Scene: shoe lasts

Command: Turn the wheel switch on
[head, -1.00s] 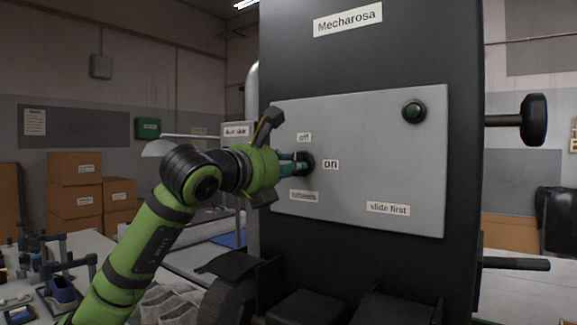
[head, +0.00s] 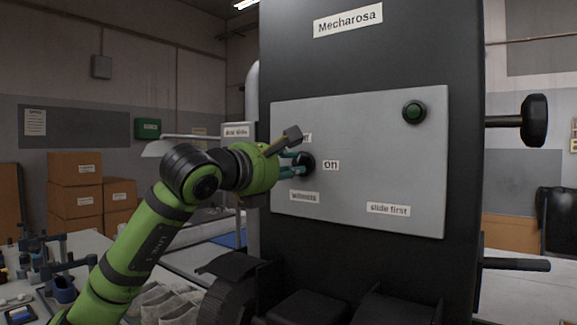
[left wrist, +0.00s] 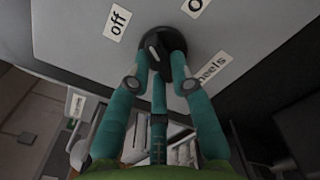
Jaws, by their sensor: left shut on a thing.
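The wheel switch is a round black knob (head: 306,163) on the grey panel (head: 360,130) of the dark machine. Its labels are "off" (head: 306,137) above, partly covered by my wrist, "on" (head: 331,165) to its right, and "wheels" (head: 304,197) below. My left gripper (head: 297,164) has its teal fingers closed around the knob. In the left wrist view, the fingertips (left wrist: 161,56) sit against the black knob (left wrist: 155,38). My right gripper is not in view.
A black handle (head: 533,120) sticks out to the machine's right. A table (head: 95,245) with shoe items and cardboard boxes (head: 76,184) are at left.

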